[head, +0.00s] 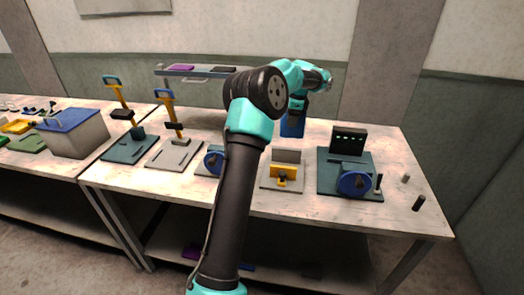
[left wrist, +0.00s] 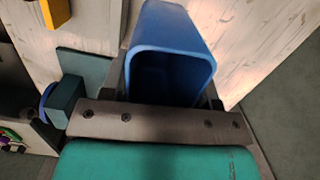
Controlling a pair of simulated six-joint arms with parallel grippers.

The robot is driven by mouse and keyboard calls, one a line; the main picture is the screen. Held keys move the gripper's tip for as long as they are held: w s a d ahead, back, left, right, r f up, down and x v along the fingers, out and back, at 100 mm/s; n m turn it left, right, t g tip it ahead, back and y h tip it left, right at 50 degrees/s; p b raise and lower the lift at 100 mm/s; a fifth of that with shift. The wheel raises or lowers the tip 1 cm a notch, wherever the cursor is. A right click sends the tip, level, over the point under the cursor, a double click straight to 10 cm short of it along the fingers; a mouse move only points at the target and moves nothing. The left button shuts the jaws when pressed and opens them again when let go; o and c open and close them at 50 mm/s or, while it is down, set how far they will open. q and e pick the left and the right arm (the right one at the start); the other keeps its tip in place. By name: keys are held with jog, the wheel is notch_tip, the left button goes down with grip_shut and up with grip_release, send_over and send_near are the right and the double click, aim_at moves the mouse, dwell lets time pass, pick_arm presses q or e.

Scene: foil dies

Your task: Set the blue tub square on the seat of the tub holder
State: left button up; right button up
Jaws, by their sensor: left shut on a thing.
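The blue tub (head: 292,128) hangs below my left gripper (head: 294,115) over the back part of the bench, right of centre, in the head view. In the left wrist view the blue tub (left wrist: 172,30) is an open, hollow box with its mouth toward the camera. My left gripper (left wrist: 168,98) is shut on it, with dark fingers at either side. I cannot tell for sure which fixture is the tub holder; its seat is not clearly visible. My right gripper is not in view.
A grey fixture with a yellow clamp (head: 283,172) and a green-based fixture with a blue wheel (head: 354,184) stand near the bench front. Two lever presses (head: 172,125) stand left. Small pegs (head: 419,202) are at right. The back right bench is clear.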

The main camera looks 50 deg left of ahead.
pick_arm(q)
jog(key=shift+m, duration=0.6)
jog(key=a, duration=0.1)
jog(key=s+a, duration=0.1)
jog(key=a, duration=0.3)
jog(key=shift+s+f, duration=0.25)
jog(key=shift+d, duration=0.1)
jog(key=shift+f, duration=3.15)
jog(key=shift+f, duration=1.85)
jog(key=shift+f, duration=0.15)
jog(key=o, duration=0.9)
